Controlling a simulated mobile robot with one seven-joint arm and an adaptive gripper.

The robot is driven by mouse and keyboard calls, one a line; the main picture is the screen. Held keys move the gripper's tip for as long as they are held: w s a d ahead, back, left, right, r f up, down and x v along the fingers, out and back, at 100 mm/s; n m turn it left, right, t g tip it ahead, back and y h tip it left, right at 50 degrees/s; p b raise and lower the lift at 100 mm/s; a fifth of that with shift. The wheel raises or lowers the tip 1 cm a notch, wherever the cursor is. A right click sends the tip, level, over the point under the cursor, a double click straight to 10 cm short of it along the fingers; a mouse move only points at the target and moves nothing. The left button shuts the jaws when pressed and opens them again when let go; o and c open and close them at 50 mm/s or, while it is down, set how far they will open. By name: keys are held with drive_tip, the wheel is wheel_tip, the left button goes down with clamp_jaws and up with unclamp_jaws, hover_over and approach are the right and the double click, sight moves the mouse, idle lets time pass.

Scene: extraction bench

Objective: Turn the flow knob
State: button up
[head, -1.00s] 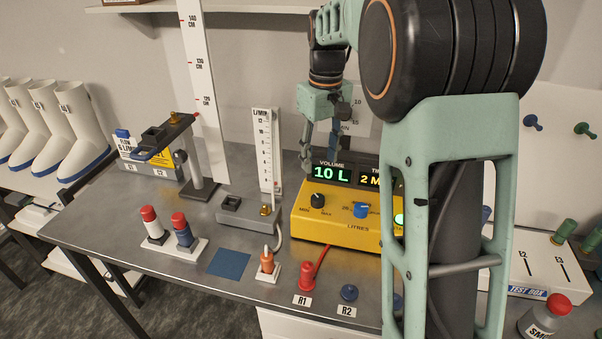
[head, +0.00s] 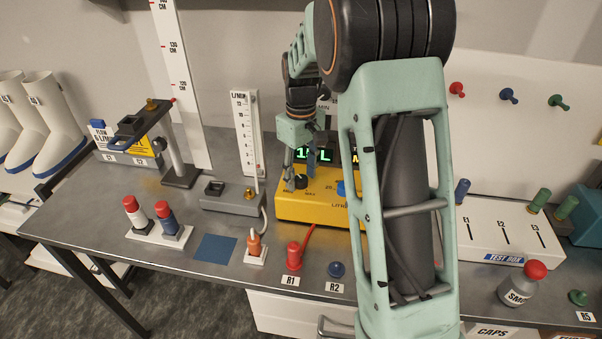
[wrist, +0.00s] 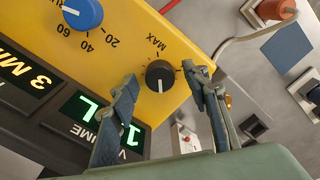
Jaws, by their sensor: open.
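A black knob with a white mark and MIN and MAX labels sits on the front of a yellow box (head: 325,211). I take this black knob (wrist: 160,76) as the flow knob; it also shows in the head view (head: 301,182). My gripper (wrist: 160,77) is open. Its two fingertips lie on either side of the knob in the wrist view, with a gap on each side. In the head view my gripper (head: 300,178) reaches down at the knob. I cannot tell whether a finger touches it.
The volume display (wrist: 98,116) is partly hidden by a finger. A flow tube stand (head: 246,145) stands left of the box. Red and blue pegs (head: 293,257) stand in front. A blue mat (head: 215,248) lies on the bench.

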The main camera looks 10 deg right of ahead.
drive_tip(key=shift+c, duration=0.2)
drive_tip(key=c, duration=1.1)
drive_tip(key=shift+m, duration=2.9)
drive_tip(key=o, duration=1.1)
drive_tip(key=shift+o, duration=0.2)
